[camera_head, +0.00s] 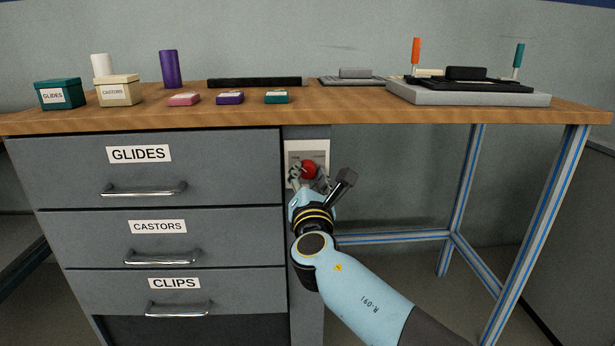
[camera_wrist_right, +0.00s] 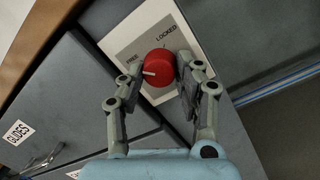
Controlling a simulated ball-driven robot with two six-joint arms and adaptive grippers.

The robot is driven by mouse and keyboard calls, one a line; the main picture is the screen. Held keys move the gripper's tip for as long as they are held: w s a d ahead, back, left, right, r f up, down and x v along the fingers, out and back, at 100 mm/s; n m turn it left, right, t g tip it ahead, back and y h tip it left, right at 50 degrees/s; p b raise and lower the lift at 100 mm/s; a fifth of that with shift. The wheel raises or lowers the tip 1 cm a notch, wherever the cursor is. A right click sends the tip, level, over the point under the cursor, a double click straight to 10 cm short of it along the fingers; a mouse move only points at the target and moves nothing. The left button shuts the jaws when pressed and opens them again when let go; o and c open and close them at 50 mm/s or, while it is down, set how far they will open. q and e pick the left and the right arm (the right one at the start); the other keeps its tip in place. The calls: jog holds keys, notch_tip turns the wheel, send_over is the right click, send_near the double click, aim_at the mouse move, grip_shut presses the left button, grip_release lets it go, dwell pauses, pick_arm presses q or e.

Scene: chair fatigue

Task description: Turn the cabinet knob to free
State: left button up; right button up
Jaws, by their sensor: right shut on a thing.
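The red cabinet knob (camera_head: 309,169) sits on a pale plate (camera_head: 318,150) on the cabinet's front, right of the drawers. In the right wrist view the knob (camera_wrist_right: 159,66) has a white pointer line on its left side, on the side of the word FREE and a little below it. The word LOCKED stands at the plate's upper right with a small tick under it. My right gripper (camera_wrist_right: 161,73) is shut on the knob, one finger on each side. My left gripper is not in view.
Three drawers labelled GLIDES (camera_head: 140,170), CASTORS (camera_head: 157,243) and CLIPS (camera_head: 175,299) are closed, left of the knob. The wooden bench top (camera_head: 340,113) overhangs above my gripper and carries boxes and trays. Open space lies under the bench on the right, bounded by blue-striped legs (camera_head: 462,190).

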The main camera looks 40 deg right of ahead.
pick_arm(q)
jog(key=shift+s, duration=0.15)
pick_arm(e)
jog(key=shift+s+f, duration=0.1)
jog(key=shift+f, duration=0.1)
jog(key=o, duration=1.1)
jog(key=shift+r, duration=0.1)
jog(key=shift+o, duration=0.2)
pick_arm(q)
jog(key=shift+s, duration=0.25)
pick_arm(e)
jog(key=v, duration=1.2)
